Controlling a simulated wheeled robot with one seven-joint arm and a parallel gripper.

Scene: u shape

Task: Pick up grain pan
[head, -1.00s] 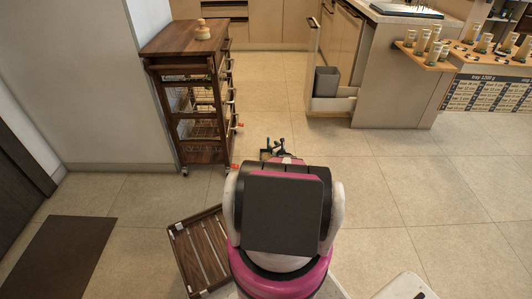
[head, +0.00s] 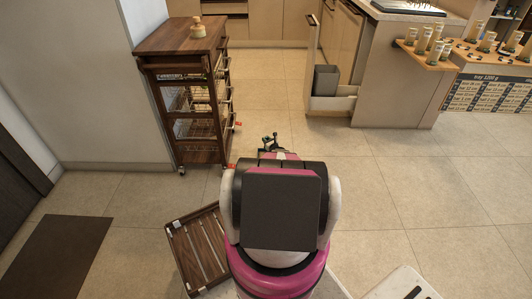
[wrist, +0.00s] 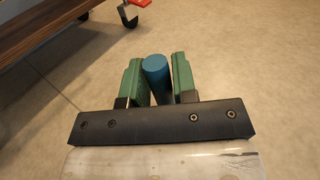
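My gripper (wrist: 158,78) has two green-padded fingers in the wrist view. A blue, round-ended cylinder (wrist: 156,72) stands between them, very close to both pads; I cannot tell whether they press on it. I cannot tell whether this cylinder is part of the grain pan, and no pan shape is clear in either view. In the head view my gripper (head: 270,143) is small, beyond my arm, just right of the trolley's base.
A dark wooden trolley (head: 185,40) with wire baskets stands at the left. A slatted wooden piece (head: 200,250) lies at lower left. An open drawer (head: 333,104) juts from the counter at the right. The floor between is clear.

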